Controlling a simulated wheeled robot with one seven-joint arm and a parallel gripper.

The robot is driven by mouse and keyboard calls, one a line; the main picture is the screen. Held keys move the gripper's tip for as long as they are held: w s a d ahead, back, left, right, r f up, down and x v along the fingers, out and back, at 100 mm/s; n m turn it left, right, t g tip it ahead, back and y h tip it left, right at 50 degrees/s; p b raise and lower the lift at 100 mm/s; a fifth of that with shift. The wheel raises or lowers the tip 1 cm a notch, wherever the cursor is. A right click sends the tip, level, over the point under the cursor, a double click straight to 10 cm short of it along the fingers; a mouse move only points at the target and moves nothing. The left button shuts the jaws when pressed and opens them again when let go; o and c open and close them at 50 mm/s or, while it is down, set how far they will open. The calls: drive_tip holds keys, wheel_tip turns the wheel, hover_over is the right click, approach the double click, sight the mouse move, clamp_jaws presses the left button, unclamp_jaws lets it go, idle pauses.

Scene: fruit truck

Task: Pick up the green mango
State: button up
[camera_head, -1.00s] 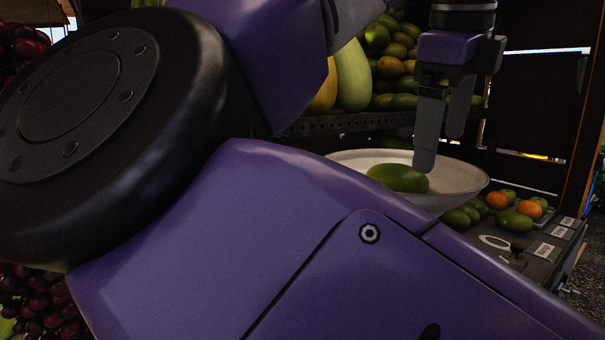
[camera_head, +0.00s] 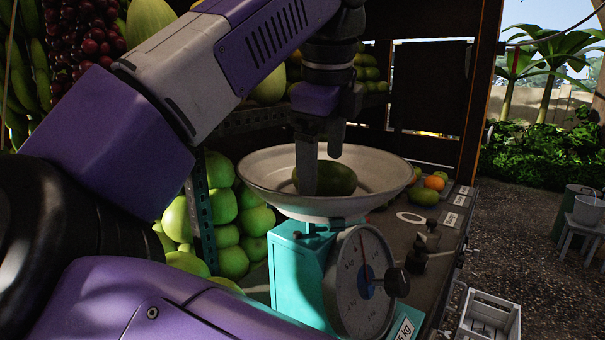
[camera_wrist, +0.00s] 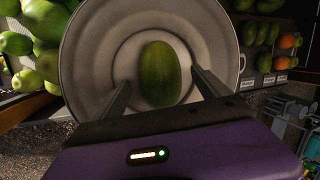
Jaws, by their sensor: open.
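The green mango (camera_head: 338,180) lies in the white pan (camera_head: 262,183) of a teal weighing scale (camera_head: 297,262). My gripper (camera_head: 321,172) points down over the pan, with one finger partly in front of the mango in the head view. In the wrist view the mango (camera_wrist: 160,74) lies near the middle of the pan (camera_wrist: 88,62), upright in the picture. My gripper's fingers (camera_wrist: 160,88) are open, one on each side of the mango, with a gap on both sides. I cannot tell exactly how far the fingertips reach down beside it.
The scale's dial (camera_head: 362,283) faces front. Several green fruits (camera_head: 236,215) are stacked left of the scale. Orange and green fruits (camera_head: 425,192) lie behind it on the right. A white crate (camera_head: 490,320) stands on the ground at right.

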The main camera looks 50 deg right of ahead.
drive_tip(key=shift+x, duration=0.85)
